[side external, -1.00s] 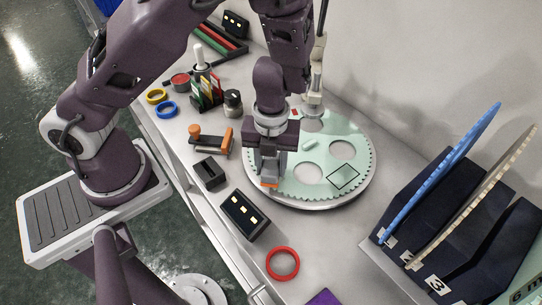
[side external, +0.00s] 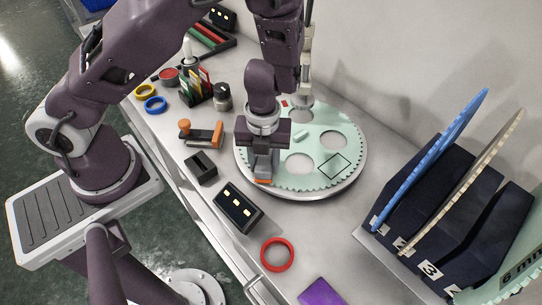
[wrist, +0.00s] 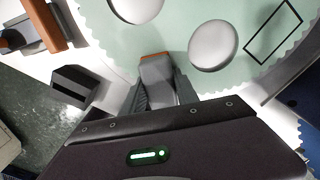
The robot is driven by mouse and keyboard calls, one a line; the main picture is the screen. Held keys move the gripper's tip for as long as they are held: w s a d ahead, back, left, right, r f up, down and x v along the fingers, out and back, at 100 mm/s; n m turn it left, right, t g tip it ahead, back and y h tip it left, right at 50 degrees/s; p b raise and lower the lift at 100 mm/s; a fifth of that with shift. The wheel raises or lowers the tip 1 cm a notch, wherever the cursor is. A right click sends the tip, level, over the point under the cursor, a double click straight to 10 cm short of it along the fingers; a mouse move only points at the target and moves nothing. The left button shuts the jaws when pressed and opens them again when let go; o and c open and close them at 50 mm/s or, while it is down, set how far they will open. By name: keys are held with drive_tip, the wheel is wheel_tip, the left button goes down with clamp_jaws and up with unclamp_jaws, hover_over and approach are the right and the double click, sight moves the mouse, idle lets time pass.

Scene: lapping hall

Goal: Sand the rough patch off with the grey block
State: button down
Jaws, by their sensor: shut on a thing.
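My gripper (side external: 264,162) is shut on the grey block (wrist: 158,72), which has an orange face along its far edge. The block's orange part also shows in the side view (side external: 264,181). It is over the near-left edge of the pale green toothed disc (side external: 312,182); I cannot tell whether it touches. A black outlined square (side external: 333,166) is marked on the disc's right side, away from the block, and it shows in the wrist view (wrist: 273,33). I cannot make out a rough texture inside it. A small pale piece (side external: 301,136) lies on the disc.
The disc has round holes. To its left are an orange-handled tool (side external: 200,133), a black block (side external: 201,168) and a black box with lit panels (side external: 238,207). A red ring (side external: 277,254) lies in front. A dark rack (side external: 428,215) with upright discs stands right.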

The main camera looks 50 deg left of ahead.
drive_tip(key=shift+s+r, duration=0.15)
drive_tip(key=shift+r, duration=1.95)
drive_tip(key=shift+s+r, duration=0.1)
drive_tip(key=shift+r, duration=1.95)
